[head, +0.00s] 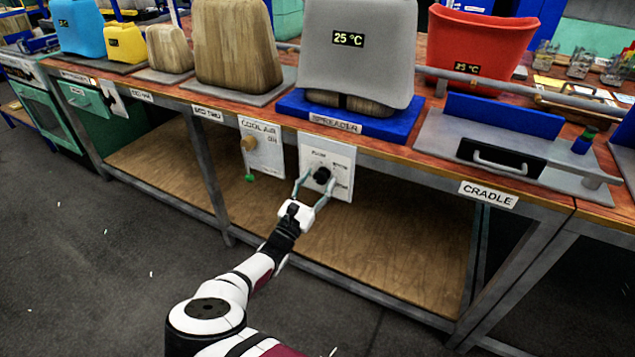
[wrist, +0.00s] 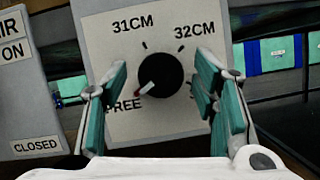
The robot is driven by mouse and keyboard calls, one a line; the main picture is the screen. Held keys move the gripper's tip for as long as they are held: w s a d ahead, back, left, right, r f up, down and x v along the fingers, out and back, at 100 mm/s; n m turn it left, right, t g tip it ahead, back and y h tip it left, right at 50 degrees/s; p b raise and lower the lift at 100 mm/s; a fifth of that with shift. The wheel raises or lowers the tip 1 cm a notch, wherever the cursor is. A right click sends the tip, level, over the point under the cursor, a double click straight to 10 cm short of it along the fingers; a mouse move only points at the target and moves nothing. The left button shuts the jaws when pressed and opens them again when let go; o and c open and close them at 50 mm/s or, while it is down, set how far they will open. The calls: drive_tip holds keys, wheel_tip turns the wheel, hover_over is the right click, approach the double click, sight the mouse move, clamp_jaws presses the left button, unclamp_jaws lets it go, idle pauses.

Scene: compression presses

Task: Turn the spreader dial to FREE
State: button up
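The spreader dial (head: 322,174) is a round black knob on a white panel (head: 341,158) under the SPREADER label. In the wrist view the dial (wrist: 160,75) is centred between my fingers, and its white-and-red pointer (wrist: 145,88) points to the lower left, toward the FREE mark (wrist: 123,104). The 31CM (wrist: 132,24) and 32CM (wrist: 194,30) marks are above it. My gripper (head: 313,184) is in front of the panel. In the wrist view my gripper (wrist: 161,88) is open, one finger on each side of the dial with visible gaps. The lower-right mark is partly hidden by a finger.
The COOL AIR panel (head: 262,150) with a tan knob is just left. Above the dial, the blue spreader base (head: 297,104) carries a grey block reading 25 °C. The CRADLE fixture (head: 440,150) is to the right. The shelf below (head: 340,250) is clear.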

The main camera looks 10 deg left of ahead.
drive_tip(key=v, duration=1.2)
idle(0.4)
